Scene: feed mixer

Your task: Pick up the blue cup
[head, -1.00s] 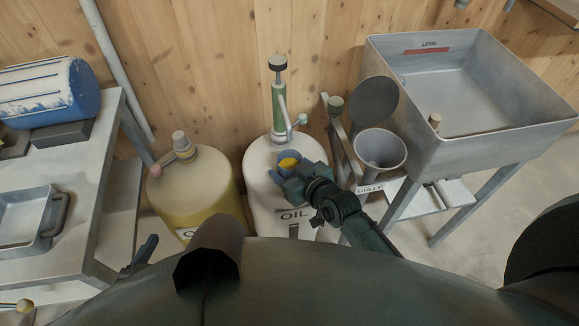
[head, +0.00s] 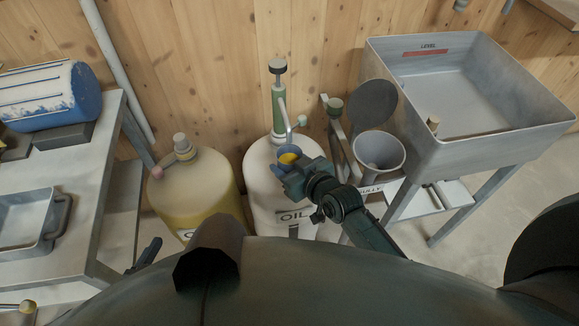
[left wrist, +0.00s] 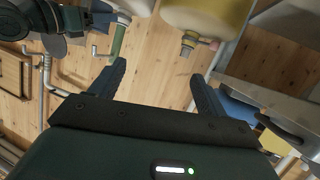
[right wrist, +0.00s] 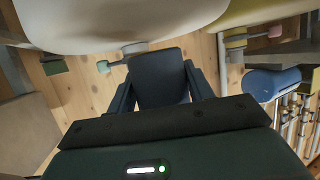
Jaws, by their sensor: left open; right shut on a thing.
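The blue cup (head: 283,154), with yellow contents showing inside, is held by my right gripper (head: 292,174) in front of the white oil tank (head: 262,215). It is a little below the spout of the green pump (head: 278,108); I cannot tell whether it is directly under it. In the right wrist view the dark blue cup (right wrist: 160,77) fills the space between the fingers of my right gripper (right wrist: 158,84). My left gripper (head: 149,252) is low at the left, partly hidden; in the left wrist view its fingers (left wrist: 158,78) are apart and empty.
A yellow tank (head: 195,190) stands left of the white one. A metal table (head: 75,205) with a tray (head: 28,218) and a blue drum (head: 48,95) is at the left. A grey funnel (head: 379,152) and a large metal basin (head: 480,95) are at the right.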

